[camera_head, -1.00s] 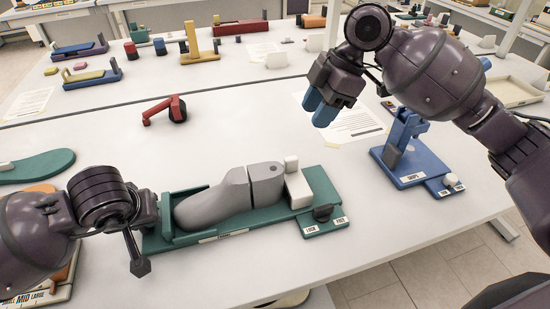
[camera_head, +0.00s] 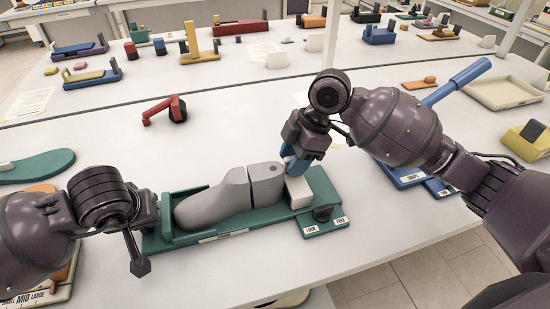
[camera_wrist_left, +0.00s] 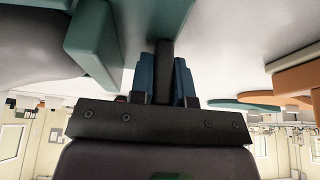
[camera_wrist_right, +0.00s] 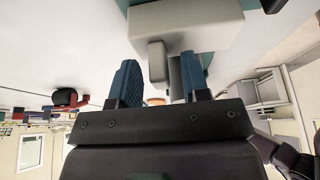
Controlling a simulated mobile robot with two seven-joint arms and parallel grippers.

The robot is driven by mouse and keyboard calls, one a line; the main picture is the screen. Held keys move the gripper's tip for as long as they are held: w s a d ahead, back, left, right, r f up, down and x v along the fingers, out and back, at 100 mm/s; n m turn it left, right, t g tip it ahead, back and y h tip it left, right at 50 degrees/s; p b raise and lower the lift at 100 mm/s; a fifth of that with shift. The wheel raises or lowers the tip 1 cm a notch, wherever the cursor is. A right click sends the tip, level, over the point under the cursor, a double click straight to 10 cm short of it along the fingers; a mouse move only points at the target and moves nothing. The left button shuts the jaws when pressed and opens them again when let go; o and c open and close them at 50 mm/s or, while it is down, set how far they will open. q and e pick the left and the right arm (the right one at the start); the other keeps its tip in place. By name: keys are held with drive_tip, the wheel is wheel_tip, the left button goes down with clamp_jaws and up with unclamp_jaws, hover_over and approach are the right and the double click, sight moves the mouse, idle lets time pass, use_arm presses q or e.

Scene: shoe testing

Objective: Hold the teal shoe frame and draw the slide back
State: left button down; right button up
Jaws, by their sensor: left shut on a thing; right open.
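The teal shoe frame (camera_head: 215,236) lies on the white table with a grey shoe form (camera_head: 222,203) on it. A white slide (camera_head: 299,194) stands at its right end, against the grey heel block. A dark knob (camera_head: 322,212) sits at the frame's front right corner, by LOCK and FREE labels. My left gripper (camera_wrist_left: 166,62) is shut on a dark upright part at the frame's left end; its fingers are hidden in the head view. My right gripper (camera_head: 296,166) is open, pointing down at the slide; in the right wrist view its blue fingers straddle the slide's pale tab (camera_wrist_right: 157,62).
A blue device (camera_head: 405,180) stands right of the frame, partly behind my right arm. A red tool (camera_head: 168,110) lies behind the frame. A teal sole (camera_head: 38,166) lies at the left. The table in front of the frame is clear.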

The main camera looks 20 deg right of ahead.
drive_tip(key=shift+f, duration=0.2)
clamp_jaws()
idle(0.3)
drive_tip(key=shift+d, duration=1.75)
unclamp_jaws()
